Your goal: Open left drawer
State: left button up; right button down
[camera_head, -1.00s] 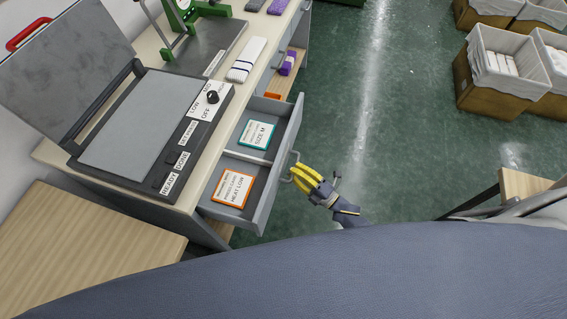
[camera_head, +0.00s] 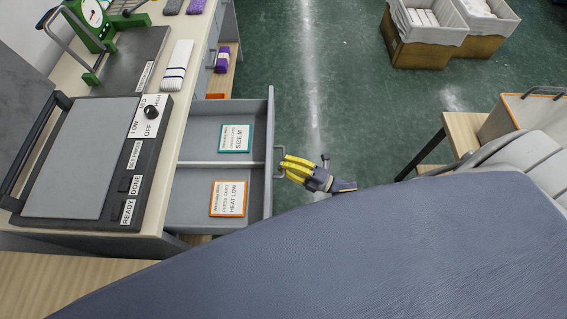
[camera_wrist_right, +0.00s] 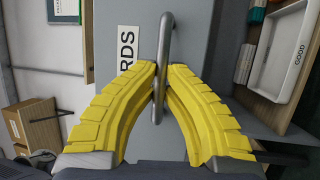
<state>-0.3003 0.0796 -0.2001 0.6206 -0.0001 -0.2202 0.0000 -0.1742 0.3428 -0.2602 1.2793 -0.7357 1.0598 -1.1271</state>
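The grey drawer (camera_head: 190,200) stands pulled out from the workbench. A thin divider splits its inside in two. A green-edged SIZE M card (camera_head: 235,138) lies in the far half, and an orange-edged HEAT LOW card (camera_head: 228,198) lies in the near half. My right gripper (camera_head: 286,168) has yellow fingers at the drawer's bar handle (camera_head: 279,161). In the right wrist view the fingertips close in on both sides of the metal handle (camera_wrist_right: 163,50), in front of the label ending in RDS (camera_wrist_right: 128,45). My left gripper is not in view.
A flat press (camera_head: 85,155) with a control strip and knob sits on the bench above the drawer. White folded knitwear (camera_head: 178,65) lies farther along. Bins (camera_head: 420,50) stand at the back right. Green floor is clear beyond the handle.

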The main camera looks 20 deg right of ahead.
jog(key=shift+w+d+r, duration=0.15)
jog(key=shift+r, duration=0.05)
jog(key=c, duration=1.5)
grip_release()
jog(key=shift+f, duration=0.15)
jog(key=shift+o, duration=0.2)
jog(key=v, duration=1.2)
